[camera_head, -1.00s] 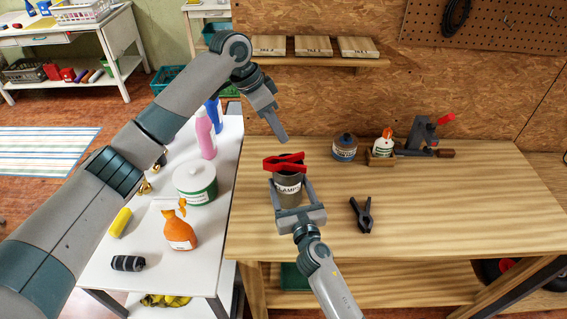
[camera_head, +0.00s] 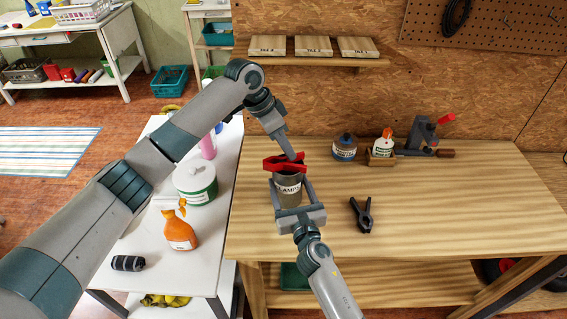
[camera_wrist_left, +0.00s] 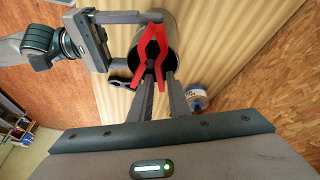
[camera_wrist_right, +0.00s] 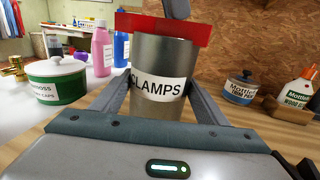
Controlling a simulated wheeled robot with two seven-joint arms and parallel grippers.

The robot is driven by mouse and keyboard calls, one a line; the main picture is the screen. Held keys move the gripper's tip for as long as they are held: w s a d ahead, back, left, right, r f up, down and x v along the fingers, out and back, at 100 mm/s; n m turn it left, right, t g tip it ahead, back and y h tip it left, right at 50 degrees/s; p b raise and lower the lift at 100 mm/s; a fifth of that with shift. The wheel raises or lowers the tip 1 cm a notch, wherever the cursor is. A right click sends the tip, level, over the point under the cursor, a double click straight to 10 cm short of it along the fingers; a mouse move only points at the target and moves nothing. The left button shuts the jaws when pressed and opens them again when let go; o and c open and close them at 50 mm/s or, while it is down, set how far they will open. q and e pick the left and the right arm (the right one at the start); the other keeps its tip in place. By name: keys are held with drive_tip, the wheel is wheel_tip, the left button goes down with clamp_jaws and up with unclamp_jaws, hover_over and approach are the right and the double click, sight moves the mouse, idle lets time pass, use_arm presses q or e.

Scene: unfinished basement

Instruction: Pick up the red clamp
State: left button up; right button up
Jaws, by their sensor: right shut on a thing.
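The red clamp (camera_head: 284,163) lies across the mouth of a grey metal can (camera_head: 289,190) labelled CLAMPS. It also shows in the left wrist view (camera_wrist_left: 152,45), over the can's opening. My left gripper (camera_head: 290,156) reaches down from above to the clamp; in the left wrist view its open fingers (camera_wrist_left: 160,75) are close to the clamp's legs, and I cannot tell whether they touch. My right gripper (camera_head: 292,198) is shut on the can, one finger on each side, as the right wrist view shows (camera_wrist_right: 163,95).
A black clamp (camera_head: 362,215) lies on the wooden workbench (camera_head: 440,215) right of the can. A blue tin (camera_head: 344,148), a glue bottle (camera_head: 383,144) and a vise stand at the back. A wooden shelf (camera_head: 310,63) hangs above. The bench's right side is clear.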

use_arm(q)
drive_tip(key=shift+x, duration=0.9)
clamp_jaws()
drive_tip(key=shift+r, duration=0.1)
wheel_tip(320, 180, up, 10)
idle(0.3)
idle(0.4)
